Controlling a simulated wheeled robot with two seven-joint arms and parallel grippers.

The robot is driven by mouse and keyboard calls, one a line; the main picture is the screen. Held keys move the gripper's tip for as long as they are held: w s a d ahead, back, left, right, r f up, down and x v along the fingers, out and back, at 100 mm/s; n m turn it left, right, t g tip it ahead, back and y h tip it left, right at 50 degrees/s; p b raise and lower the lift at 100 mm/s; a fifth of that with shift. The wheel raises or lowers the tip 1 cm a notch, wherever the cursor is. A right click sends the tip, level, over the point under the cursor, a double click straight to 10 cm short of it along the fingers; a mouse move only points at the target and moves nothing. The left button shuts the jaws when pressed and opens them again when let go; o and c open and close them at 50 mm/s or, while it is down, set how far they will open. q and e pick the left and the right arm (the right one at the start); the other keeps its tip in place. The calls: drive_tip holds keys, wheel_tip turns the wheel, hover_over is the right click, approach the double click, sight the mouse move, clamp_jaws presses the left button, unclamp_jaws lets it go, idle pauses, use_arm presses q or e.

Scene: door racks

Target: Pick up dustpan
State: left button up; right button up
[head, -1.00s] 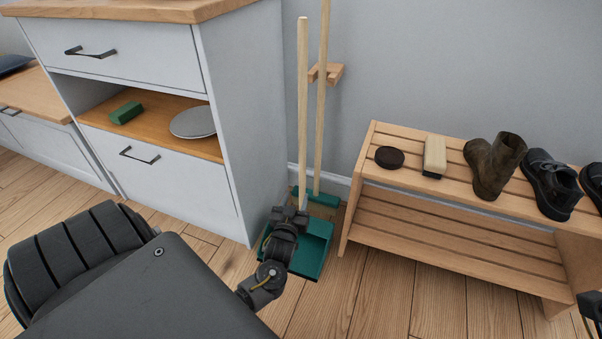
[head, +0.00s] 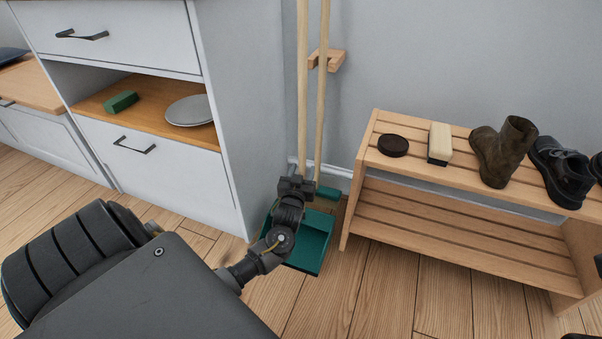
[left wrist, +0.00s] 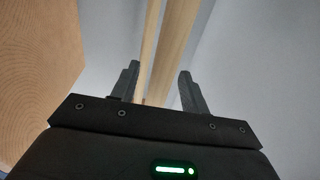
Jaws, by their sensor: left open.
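The teal dustpan (head: 312,243) stands on the floor between the cabinet and the shoe rack, with a long pale wooden handle (head: 303,90) rising from it. A second long wooden stick (head: 322,100) stands just right of it, with a teal broom head (head: 328,193) at its foot. My left gripper (head: 297,182) is at the lower part of the handle, above the pan, and covers part of it. In the left wrist view the two fingers (left wrist: 160,88) are apart, and the wooden sticks show between them. I cannot tell whether either finger touches a stick.
The white cabinet (head: 240,110) stands close on the left, with a green block (head: 121,102) and a grey plate (head: 190,110) on its shelf. A wooden wall holder (head: 327,60) is behind the sticks. The shoe rack (head: 355,185) stands close on the right.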

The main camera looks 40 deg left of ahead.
use_arm(q)
drive_tip(key=shift+c, duration=0.3)
clamp_jaws()
idle(1.1)
